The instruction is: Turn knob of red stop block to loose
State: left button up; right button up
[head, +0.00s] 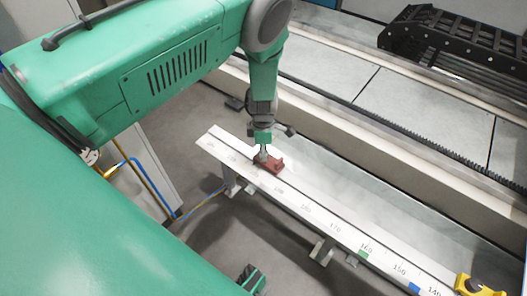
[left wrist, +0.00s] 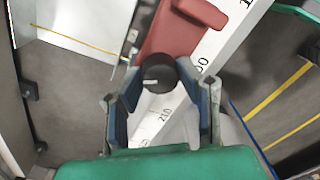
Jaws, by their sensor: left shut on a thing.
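The red stop block (head: 273,163) sits on the white ruled rail (head: 318,212), near the rail's far left end. My left gripper (head: 263,153) reaches down from above onto the block. In the left wrist view, the red block (left wrist: 172,37) lies at the top, with its round black knob (left wrist: 160,73) in front. The knob has a pale mark on its top. The left gripper's two fingers (left wrist: 160,88) stand on either side of the knob and are shut on it.
A long pale trough and a toothed strip run behind the rail. A black cable chain (head: 455,45) lies at the upper right.

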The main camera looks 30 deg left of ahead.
pick_arm(q)
jog(key=shift+w+r+n, duration=0.1)
jog(key=shift+w+n, duration=0.1)
jog(key=shift+n, duration=0.2)
jog(key=o, duration=1.1)
jog(key=r, duration=1.1)
jog(key=shift+w+a+r, duration=0.15)
jog(key=shift+w+r, duration=0.05)
jog(key=shift+r, duration=0.2)
